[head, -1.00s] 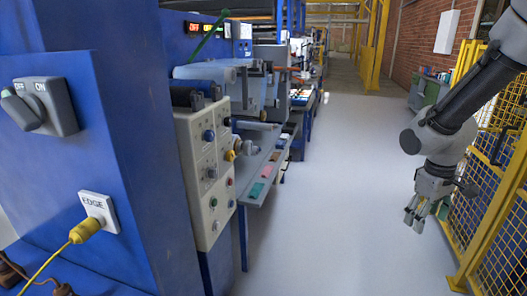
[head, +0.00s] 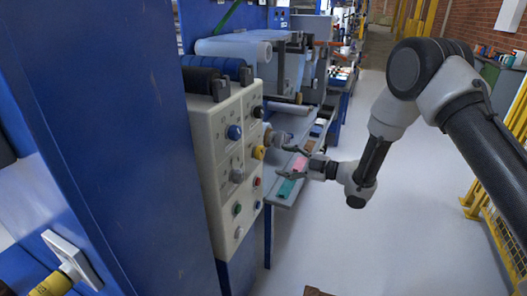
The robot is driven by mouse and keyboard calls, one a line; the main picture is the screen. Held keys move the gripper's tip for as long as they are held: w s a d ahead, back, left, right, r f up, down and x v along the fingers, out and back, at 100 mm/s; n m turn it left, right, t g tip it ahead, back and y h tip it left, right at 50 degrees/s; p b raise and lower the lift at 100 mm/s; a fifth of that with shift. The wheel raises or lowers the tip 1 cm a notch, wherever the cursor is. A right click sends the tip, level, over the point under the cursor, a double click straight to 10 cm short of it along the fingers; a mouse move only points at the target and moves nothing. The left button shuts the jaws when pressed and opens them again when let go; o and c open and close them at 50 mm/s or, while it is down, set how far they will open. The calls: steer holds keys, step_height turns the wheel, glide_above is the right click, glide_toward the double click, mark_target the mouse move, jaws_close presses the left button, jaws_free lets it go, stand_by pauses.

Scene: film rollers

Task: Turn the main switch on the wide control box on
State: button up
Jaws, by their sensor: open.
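The beige control box (head: 228,205) hangs on the blue machine left of centre, its face carrying several knobs and buttons. No label shows which is the main switch, and I cannot read the settings. My gripper (head: 281,160) is open and empty, its fingers pointing left toward the box face. It appears just right of the yellow knob and apart from it, though the depth gap is hard to judge.
A shelf (head: 287,190) with coloured pieces lies behind my gripper. Rollers (head: 232,47) stand above. The grey floor (head: 340,240) is clear to the right.

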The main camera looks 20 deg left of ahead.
mark_target(263, 153)
steer(key=a, duration=0.5)
steer(key=a+r, duration=0.1)
steer(key=a, duration=0.1)
steer(key=shift+w+a, duration=0.3)
steer(key=shift+a, duration=0.05)
steer(key=c, duration=1)
steer(key=m, duration=0.6)
steer(key=shift+m, duration=0.3)
steer(key=m, duration=0.7)
steer(key=shift+w, duration=0.1)
